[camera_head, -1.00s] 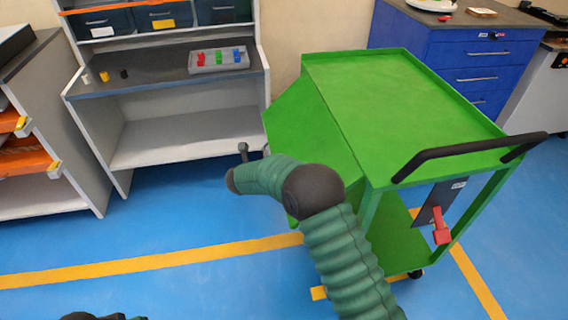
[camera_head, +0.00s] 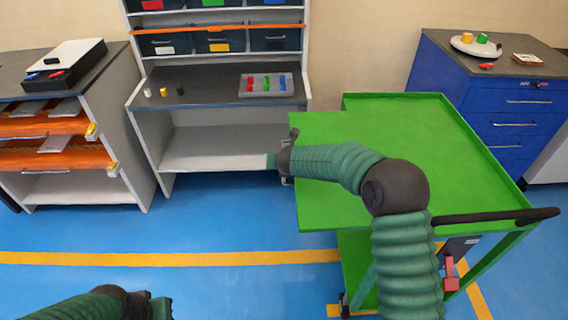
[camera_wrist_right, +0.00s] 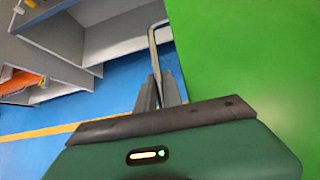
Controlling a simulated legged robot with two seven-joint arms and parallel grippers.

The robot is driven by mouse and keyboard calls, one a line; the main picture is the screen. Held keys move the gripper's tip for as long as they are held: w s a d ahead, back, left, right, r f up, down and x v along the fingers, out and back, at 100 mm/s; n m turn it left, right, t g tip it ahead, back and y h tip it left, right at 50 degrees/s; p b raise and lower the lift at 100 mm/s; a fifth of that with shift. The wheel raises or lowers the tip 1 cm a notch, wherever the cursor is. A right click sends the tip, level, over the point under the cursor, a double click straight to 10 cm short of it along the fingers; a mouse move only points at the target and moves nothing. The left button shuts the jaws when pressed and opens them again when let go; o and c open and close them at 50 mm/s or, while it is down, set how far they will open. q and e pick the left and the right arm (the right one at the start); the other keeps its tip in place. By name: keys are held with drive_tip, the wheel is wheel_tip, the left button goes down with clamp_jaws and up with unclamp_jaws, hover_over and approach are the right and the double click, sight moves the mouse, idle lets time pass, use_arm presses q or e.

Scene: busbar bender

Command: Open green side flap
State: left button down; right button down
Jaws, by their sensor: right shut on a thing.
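The green cart (camera_head: 440,135) stands at the right of the head view. Its green side flap (camera_head: 325,205) is raised on the left side and looks about level with the cart top. My right arm reaches across the flap. My right gripper (camera_head: 289,157) is at the flap's outer left edge. In the right wrist view, its fingers (camera_wrist_right: 160,93) are shut on a thin grey metal handle (camera_wrist_right: 152,48) beside the green flap surface (camera_wrist_right: 245,60). My left arm shows at the bottom left; its gripper (camera_head: 160,308) is partly cut off and its jaws cannot be made out.
A grey shelf (camera_head: 220,150) with bins and a tray of coloured parts stands behind, left of the cart. A blue drawer cabinet (camera_head: 490,100) stands at the back right. The cart's black push handle (camera_head: 500,216) sticks out right. The blue floor (camera_head: 230,220) left of the flap is clear.

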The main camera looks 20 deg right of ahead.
drive_tip(key=shift+w+r, duration=0.1)
drive_tip(key=shift+r, duration=0.25)
drive_tip(key=c, duration=1.8)
unclamp_jaws()
drive_tip(key=shift+o, duration=0.2)
drive_tip(key=p+v, duration=0.3)
drive_tip(key=v, duration=1.4)
drive_tip(key=shift+f+p, duration=0.15)
drive_tip(key=shift+p, duration=0.15)
